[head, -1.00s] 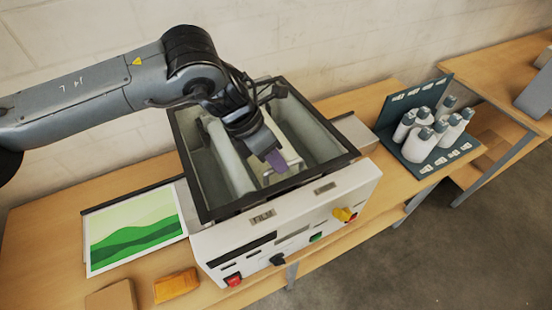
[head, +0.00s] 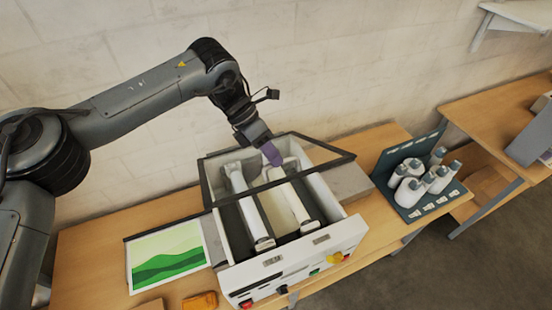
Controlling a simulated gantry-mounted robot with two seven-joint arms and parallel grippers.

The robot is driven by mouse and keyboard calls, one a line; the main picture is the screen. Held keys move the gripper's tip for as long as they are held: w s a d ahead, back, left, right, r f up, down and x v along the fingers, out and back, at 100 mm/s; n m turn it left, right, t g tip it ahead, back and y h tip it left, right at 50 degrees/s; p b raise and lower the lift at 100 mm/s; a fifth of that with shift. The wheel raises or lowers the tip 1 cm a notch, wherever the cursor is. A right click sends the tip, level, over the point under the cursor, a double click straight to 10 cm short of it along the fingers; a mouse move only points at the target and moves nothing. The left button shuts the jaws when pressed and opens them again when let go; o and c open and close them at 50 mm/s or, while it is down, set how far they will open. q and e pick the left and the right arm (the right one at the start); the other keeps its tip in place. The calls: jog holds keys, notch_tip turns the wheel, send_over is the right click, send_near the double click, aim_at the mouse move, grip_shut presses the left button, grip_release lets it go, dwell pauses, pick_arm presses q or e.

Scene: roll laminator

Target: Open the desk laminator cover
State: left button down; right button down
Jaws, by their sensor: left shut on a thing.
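The desk laminator (head: 330,246) is a white box with rollers visible inside. My right gripper is not in view.
A green landscape print (head: 167,256) lies left of the laminator. An orange block (head: 200,301) is at the front edge. A dark rack with white bottles (head: 410,190) stands to the right. A wall is behind the bench.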

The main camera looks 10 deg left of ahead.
pick_arm(q)
jog(key=shift+w+a+r+p, duration=0.4)
jog(key=shift+w+a+p, duration=0.2)
jog(key=shift+w+a, duration=0.15)
jog(key=shift+w+a+r, duration=0.1)
jog(key=shift+w+a, duration=0.15)
jog(key=c, duration=1.4)
grip_release()
jog(key=shift+w, duration=0.1)
jog(key=shift+o, duration=1.4)
jog(key=shift+w+r, duration=0.1)
jog(key=shift+d+r+p, duration=0.15)
jog(key=shift+r+p, duration=0.05)
jog(key=shift+p, duration=0.1)
